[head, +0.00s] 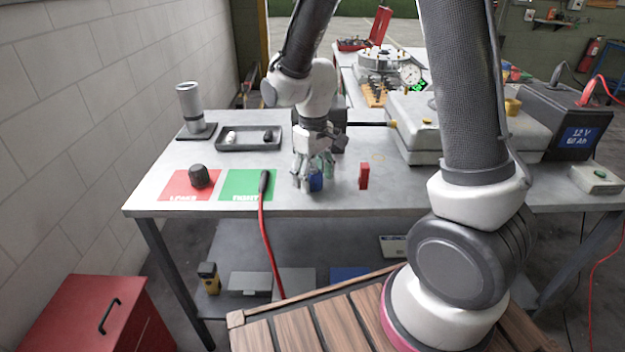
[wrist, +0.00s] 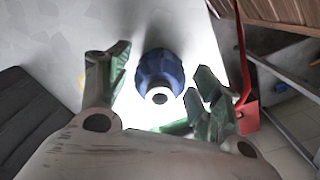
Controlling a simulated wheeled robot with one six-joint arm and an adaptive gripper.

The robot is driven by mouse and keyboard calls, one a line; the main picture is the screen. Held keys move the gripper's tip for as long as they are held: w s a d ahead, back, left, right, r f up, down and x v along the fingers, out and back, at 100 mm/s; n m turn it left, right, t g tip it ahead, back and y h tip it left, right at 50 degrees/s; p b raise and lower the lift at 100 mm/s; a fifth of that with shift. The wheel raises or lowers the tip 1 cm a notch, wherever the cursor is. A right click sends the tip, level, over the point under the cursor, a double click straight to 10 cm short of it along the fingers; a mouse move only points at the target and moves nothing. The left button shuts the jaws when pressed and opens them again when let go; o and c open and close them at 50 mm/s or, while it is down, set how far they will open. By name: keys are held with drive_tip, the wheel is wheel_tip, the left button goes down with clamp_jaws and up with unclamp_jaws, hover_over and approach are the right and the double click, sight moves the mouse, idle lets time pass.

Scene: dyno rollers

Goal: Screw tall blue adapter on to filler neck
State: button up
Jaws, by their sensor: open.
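The blue adapter (head: 316,181) stands on the grey table near its front edge, partly hidden by my gripper in the head view. In the wrist view the blue adapter (wrist: 160,75) shows from above, with a pale round end and a dark hole. My gripper (head: 312,172) points down over it, fingers low near the tabletop. In the wrist view my gripper's green-padded fingers (wrist: 158,88) are apart on either side of the adapter, with visible gaps. I cannot pick out the filler neck with certainty; a grey tank-like box (head: 455,125) with yellow fittings stands at right.
A small red block (head: 364,176) stands just right of my gripper. At left are red (head: 180,190) and green (head: 240,178) mats, a dark knob (head: 200,176), a red cable (head: 265,225), a black tray (head: 222,146) and a grey cylinder (head: 189,105). A battery (head: 570,120) is far right.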

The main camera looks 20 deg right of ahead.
sight(313, 171)
drive_tip(key=c, duration=1)
drive_tip(key=shift+r, duration=3.05)
